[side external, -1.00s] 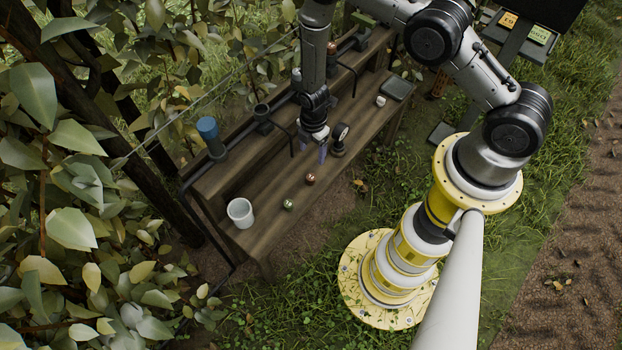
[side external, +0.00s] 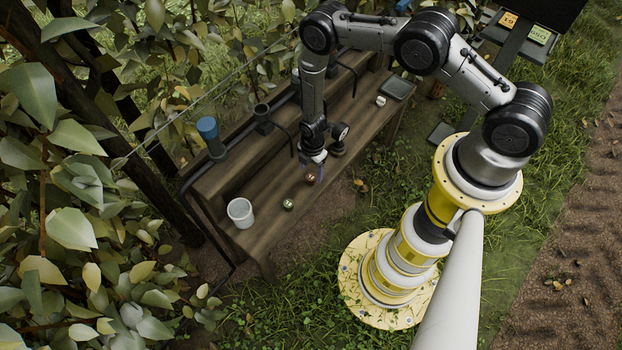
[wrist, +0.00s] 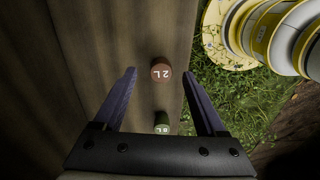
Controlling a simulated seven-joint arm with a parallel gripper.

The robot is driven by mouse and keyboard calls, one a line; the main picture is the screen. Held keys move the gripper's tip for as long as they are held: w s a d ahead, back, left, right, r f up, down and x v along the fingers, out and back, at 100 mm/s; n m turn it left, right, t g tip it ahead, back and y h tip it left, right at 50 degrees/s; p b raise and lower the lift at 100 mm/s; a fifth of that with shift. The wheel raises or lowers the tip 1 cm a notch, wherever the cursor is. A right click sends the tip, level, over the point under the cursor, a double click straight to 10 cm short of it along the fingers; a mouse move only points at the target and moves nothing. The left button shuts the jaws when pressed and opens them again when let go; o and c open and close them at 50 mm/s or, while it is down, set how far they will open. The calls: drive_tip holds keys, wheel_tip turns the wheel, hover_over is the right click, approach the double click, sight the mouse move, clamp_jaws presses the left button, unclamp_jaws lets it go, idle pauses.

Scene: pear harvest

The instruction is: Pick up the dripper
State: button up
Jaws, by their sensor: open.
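A small reddish-brown round dripper (wrist: 161,70) marked "2 L" sits on the wooden bench; it also shows in the side view (side external: 310,178). A green dripper (wrist: 161,124), whose mark looks like "8 L", sits farther along the bench, also in the side view (side external: 288,204). My gripper (wrist: 160,74) is open and empty. In the wrist view its two dark blue fingers stand on either side of the reddish-brown dripper, with a gap to each. In the side view my gripper (side external: 317,172) is just above and beside that dripper; its exact height is hard to tell.
A white cup (side external: 240,212) stands at the near left of the bench (side external: 262,234). A round gauge (side external: 339,133) stands close behind my gripper. A blue cylinder (side external: 209,133) and dark pipes line the back. A small white item (side external: 381,101) and a grey tray (side external: 397,88) sit at the far right.

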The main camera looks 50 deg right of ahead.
sight(311, 176)
wheel_tip(311, 176, down, 4)
drive_tip(key=shift+a+f, duration=0.1)
drive_tip(key=shift+a, duration=0.05)
drive_tip(key=shift+c, duration=0.3)
clamp_jaws()
